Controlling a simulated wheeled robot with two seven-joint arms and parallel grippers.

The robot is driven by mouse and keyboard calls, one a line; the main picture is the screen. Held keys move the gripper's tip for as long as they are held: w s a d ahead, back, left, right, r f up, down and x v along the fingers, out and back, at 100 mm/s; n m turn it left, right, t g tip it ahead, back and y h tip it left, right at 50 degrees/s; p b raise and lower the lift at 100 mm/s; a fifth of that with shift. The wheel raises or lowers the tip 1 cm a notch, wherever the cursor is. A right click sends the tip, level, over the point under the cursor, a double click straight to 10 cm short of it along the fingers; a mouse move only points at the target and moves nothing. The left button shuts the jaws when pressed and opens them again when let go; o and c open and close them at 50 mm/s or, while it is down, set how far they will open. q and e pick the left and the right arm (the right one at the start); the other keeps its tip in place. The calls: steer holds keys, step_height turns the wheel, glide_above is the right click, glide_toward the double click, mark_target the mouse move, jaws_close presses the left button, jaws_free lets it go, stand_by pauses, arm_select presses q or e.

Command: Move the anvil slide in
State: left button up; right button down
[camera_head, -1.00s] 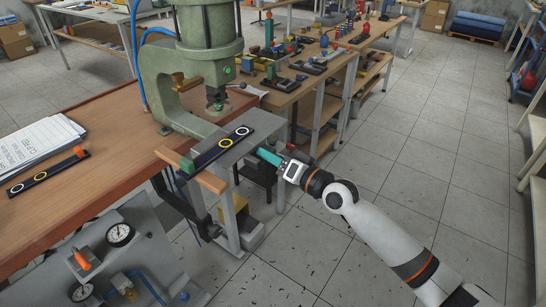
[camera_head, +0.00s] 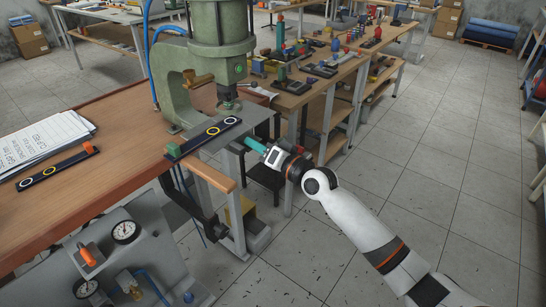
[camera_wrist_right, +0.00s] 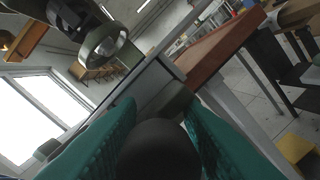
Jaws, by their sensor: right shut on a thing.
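The anvil slide (camera_head: 247,126) is a flat grey plate at the front of the green press (camera_head: 222,35), and the press's ram (camera_head: 228,100) is above its rear part. A black strip (camera_head: 198,142) with yellow and white rings lies along the slide's left side. My right gripper (camera_head: 252,144) reaches in from the right, at the slide's right front. In the right wrist view its teal fingers (camera_wrist_right: 160,130) are shut on a dark rounded handle (camera_wrist_right: 158,150). How the handle joins the slide is hidden. My left gripper is not in view.
A wooden bench (camera_head: 115,135) stands to the left, with papers (camera_head: 40,142) and another ringed strip (camera_head: 52,171) on it. A panel with gauges (camera_head: 125,231) is below. Open floor lies to the right.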

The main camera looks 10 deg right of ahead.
steer(key=shift+r, duration=0.1)
steer(key=c, duration=1.2)
jaws_free()
steer(key=shift+w, duration=0.1)
steer(key=shift+w+a, duration=0.1)
steer(key=shift+a, duration=0.05)
steer(key=v, duration=1.2)
